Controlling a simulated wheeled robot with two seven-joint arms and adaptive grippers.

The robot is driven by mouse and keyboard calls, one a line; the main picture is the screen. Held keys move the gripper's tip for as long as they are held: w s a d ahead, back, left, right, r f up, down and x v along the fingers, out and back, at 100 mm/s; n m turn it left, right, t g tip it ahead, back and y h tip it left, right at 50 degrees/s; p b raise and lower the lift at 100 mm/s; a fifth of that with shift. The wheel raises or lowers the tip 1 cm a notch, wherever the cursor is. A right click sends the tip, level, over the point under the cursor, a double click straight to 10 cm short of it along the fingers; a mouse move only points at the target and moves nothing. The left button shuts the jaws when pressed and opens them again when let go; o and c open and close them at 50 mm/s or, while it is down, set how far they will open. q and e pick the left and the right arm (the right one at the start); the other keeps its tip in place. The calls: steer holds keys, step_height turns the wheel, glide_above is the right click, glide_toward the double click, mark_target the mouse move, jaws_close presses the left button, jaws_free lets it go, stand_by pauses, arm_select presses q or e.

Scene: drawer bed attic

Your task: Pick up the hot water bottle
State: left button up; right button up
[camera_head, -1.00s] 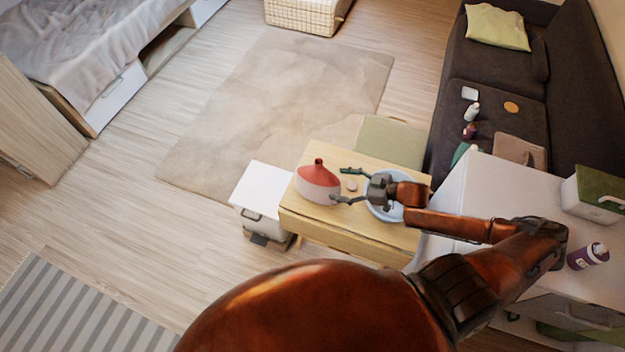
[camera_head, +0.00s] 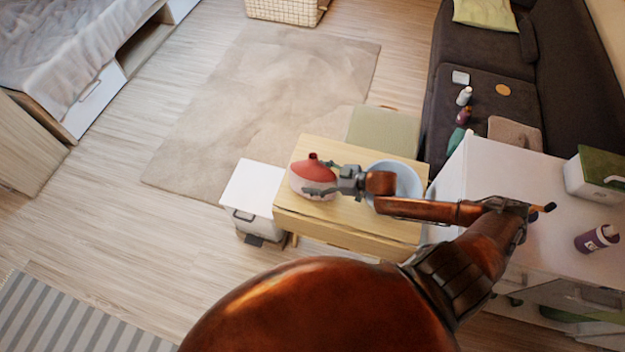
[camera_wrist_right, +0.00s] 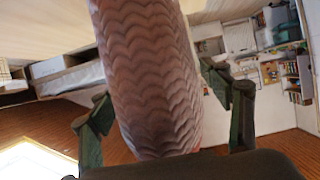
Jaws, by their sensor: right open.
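The bottle with a red funnel top and pale pink body (camera_head: 313,168), which I take to be the hot water bottle, stands upright on the small wooden table. My right gripper (camera_head: 322,181) is at its right side, fingers open and reaching around its lower body. In the right wrist view the bottle's pink, wave-ribbed body (camera_wrist_right: 150,75) fills the space between the two open fingers (camera_wrist_right: 157,100). I cannot tell whether either finger touches it. My left gripper is not in view.
The wooden table (camera_head: 345,222) also holds a pale blue bowl (camera_head: 408,180), partly behind my arm. A white-lidded bin (camera_head: 252,187) stands left of the table. A white cabinet (camera_head: 500,180) stands to the right, a dark sofa (camera_head: 500,70) behind. The rug (camera_head: 260,105) is clear.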

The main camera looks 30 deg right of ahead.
steer(key=shift+c, duration=0.4)
steer(key=c, duration=1.4)
